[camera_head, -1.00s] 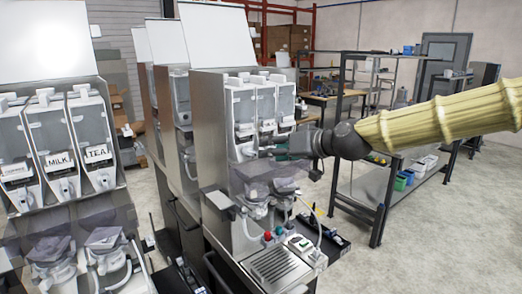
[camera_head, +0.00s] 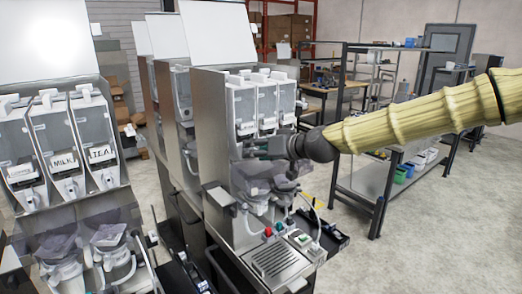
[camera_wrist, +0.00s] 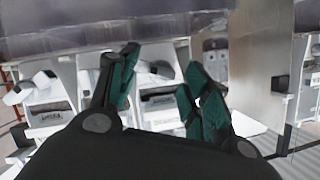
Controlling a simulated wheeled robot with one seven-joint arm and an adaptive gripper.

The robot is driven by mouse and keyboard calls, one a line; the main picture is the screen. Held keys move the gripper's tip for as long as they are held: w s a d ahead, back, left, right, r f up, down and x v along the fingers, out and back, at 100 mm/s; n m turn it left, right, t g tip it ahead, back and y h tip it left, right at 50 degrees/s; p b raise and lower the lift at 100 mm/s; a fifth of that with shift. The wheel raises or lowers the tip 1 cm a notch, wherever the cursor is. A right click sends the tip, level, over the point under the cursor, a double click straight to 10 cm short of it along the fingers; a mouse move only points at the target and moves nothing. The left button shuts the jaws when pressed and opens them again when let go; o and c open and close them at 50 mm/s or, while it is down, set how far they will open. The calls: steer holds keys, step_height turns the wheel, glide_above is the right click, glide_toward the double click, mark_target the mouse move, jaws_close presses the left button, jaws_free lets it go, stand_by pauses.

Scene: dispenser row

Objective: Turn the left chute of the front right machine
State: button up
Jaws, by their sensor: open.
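The front right machine (camera_head: 212,140) stands mid-picture in the head view, with its lid raised and several clear canisters (camera_head: 243,105) in a row. Their chutes are at the lower front, largely hidden by my gripper. My gripper (camera_head: 252,148) is open at the left canister's lower front, above the smoky mixing bowls. In the wrist view, its green-padded fingers (camera_wrist: 158,70) are spread, with a white chute (camera_wrist: 150,80) showing in the gap beyond them. Contact with it cannot be told. Another white chute (camera_wrist: 40,88) shows further left in that view.
Another machine with labelled canisters (camera_head: 62,150) stands at the left, and more machines stand behind. A grey side panel (camera_wrist: 262,65) is close right of the fingers in the wrist view. A metal shelf rack (camera_head: 375,185) stands at the right, with open floor before it.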

steer(key=shift+c, duration=0.2)
steer(key=c, duration=1)
steer(key=shift+f+b, duration=0.1)
steer(key=shift+b, duration=0.25)
steer(key=shift+d+m+y+b, duration=0.1)
steer(key=shift+m+y+b, duration=0.35)
steer(key=shift+b, duration=0.2)
steer(key=o, duration=1)
steer(key=shift+o, duration=0.2)
